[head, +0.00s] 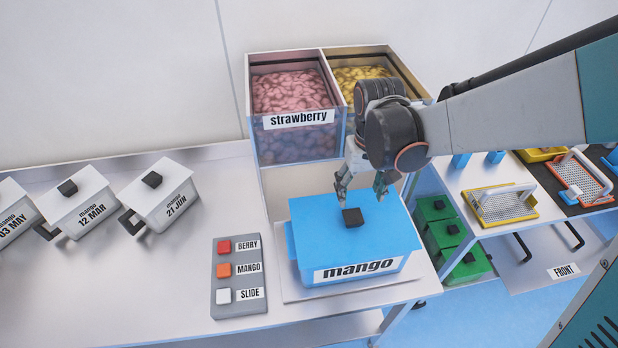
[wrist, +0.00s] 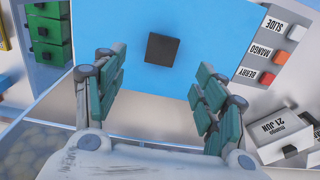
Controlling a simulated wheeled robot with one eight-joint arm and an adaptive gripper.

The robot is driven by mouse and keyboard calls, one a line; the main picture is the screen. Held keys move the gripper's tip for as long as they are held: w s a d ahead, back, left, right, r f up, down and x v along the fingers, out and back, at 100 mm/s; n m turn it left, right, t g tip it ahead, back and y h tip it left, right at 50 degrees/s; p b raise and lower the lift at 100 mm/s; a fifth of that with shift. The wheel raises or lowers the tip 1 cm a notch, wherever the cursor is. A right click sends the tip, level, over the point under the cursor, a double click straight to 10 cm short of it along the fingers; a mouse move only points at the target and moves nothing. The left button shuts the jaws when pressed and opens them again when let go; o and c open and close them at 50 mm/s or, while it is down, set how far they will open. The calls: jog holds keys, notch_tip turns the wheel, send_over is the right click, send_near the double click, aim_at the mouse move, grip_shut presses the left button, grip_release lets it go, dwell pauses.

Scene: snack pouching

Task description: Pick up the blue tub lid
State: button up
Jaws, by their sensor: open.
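The blue tub lid (head: 330,236) lies on the blue tub (head: 305,277), whose front label reads "mango". A black square knob (head: 352,217) stands up from the lid. In the wrist view the blue lid (wrist: 210,40) fills the upper middle, with the black knob (wrist: 163,49) near its centre. My gripper (head: 365,187) is above the rear part of the lid, pointing down. Its green-padded fingers (wrist: 155,85) are spread apart in the wrist view, with the knob ahead of the gap between them. Nothing is held.
A strawberry bin (head: 300,143) and a bin of yellow pieces (head: 365,75) stand behind the tub. A button panel (head: 238,275) is left of it. Dated white tubs (head: 160,200) stand further left.

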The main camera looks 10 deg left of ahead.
aim_at(353, 215)
jog(key=f+b, duration=0.1)
jog(key=f, duration=0.2)
jog(key=f+b, duration=0.2)
jog(key=f, duration=0.1)
jog(key=f+b, duration=0.2)
jog(key=f, duration=0.1)
jog(key=shift+w+a+f, duration=0.2)
jog(key=shift+a+f, duration=0.05)
jog(key=shift+f, duration=0.15)
jog(key=shift+r, duration=0.1)
jog(key=c, duration=1.2)
